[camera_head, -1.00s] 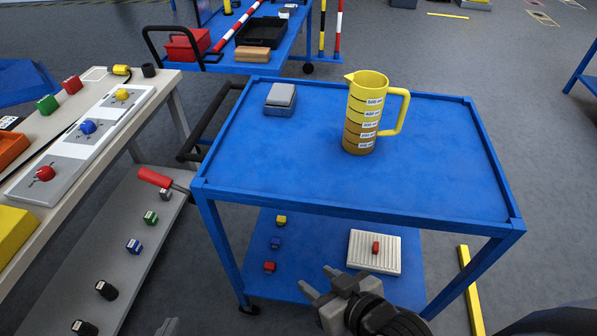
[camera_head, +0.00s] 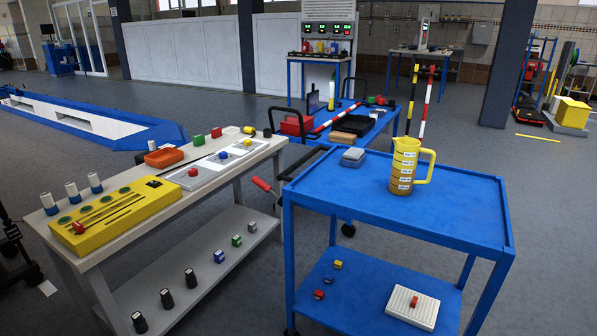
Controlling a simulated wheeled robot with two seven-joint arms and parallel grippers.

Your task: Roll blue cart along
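The blue cart (camera_head: 345,206) stands at centre right, with a flat top tray and a lower shelf. A yellow measuring jug (camera_head: 404,168) stands upright on its top, beside a small grey box (camera_head: 352,157). The cart's dark push handle is on its left side, partly hidden. On the lower shelf are a white ribbed tray (camera_head: 427,314) with a red piece on it, and small yellow, blue and red blocks. Neither of my grippers shows in the head view now.
A workbench (camera_head: 88,254) with a yellow panel (camera_head: 130,207) stands close on the cart's left, a red-handled tool (camera_head: 262,185) between them. A second blue cart (camera_head: 372,132) with red-white and yellow-black poles stands behind. Grey floor is open to the right.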

